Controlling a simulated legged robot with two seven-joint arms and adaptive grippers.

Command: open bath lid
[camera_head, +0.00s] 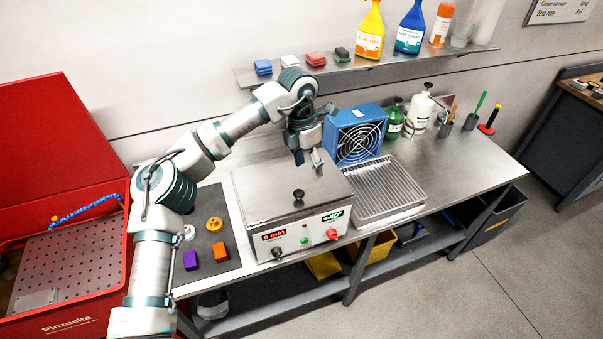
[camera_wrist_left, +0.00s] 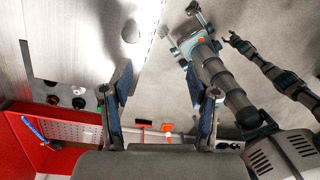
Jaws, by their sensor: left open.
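The bath (camera_head: 300,232) is a steel box on the bench with a front panel of displays and knobs. Its flat steel lid (camera_head: 265,190) is shut, with a small black knob (camera_head: 298,196) near the front edge. My left gripper (camera_head: 308,160) points down over the back part of the lid, behind the knob and apart from it. It is open and empty; its two fingers also show in the left wrist view (camera_wrist_left: 160,110). What looks like my right arm's gripper (camera_wrist_left: 187,40) shows small in the left wrist view, its jaws unclear.
A blue fan box (camera_head: 357,135) stands close behind the bath at right, with a ribbed metal tray (camera_head: 388,190) beside the bath. A dark mat (camera_head: 215,235) with small coloured parts lies left. A shelf (camera_head: 380,67) with bottles runs above. The right bench is partly clear.

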